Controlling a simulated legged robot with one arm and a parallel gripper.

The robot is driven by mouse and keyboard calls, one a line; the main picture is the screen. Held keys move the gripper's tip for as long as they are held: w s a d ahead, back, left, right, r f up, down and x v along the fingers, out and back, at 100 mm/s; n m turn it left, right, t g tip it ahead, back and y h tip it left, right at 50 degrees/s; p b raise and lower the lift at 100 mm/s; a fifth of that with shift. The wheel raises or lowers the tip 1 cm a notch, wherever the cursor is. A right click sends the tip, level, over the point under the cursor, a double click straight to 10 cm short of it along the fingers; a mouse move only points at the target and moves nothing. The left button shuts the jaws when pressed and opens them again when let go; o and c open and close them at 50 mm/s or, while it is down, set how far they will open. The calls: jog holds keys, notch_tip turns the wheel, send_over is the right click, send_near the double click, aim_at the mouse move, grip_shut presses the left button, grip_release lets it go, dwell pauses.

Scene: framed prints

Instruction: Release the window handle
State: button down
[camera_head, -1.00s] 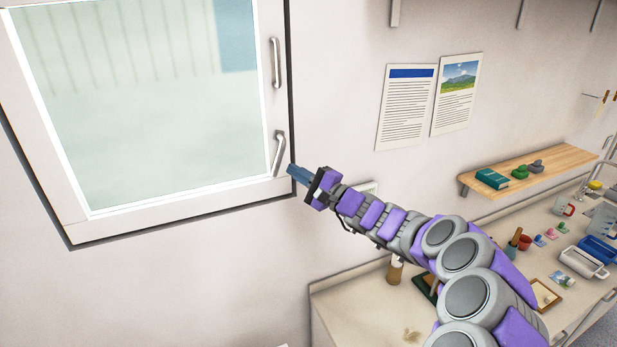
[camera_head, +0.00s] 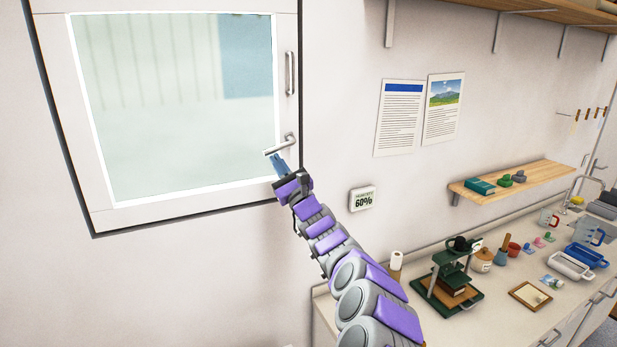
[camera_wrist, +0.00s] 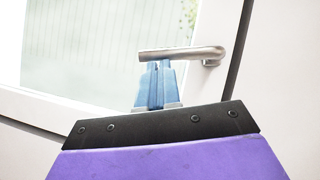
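The window handle (camera_head: 281,147) is a silver lever at the lower right of the window frame. It points left, nearly level, from its pivot. It also shows in the wrist view (camera_wrist: 180,53). My gripper (camera_head: 276,157) is just below the lever. In the wrist view, its two blue fingers (camera_wrist: 158,66) are side by side with hardly any gap. Their tips meet the lower edge of the lever near its free end. I see no part of the lever between the fingers. Exact contact is hard to tell.
The white window frame (camera_head: 185,203) looks closed against the wall. A second handle (camera_head: 290,73) sits higher on it. A humidity display (camera_head: 363,199) and two prints (camera_head: 405,116) are to the right. A cluttered counter (camera_head: 500,298) and a wooden shelf (camera_head: 535,176) stand further right.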

jog(key=shift+s+a+r+b, duration=0.1)
jog(key=shift+a+r+b, duration=0.15)
jog(key=shift+r, duration=0.15)
jog(key=shift+a+r+b, duration=0.15)
jog(key=shift+r+b, duration=0.1)
jog(key=shift+r, duration=0.25)
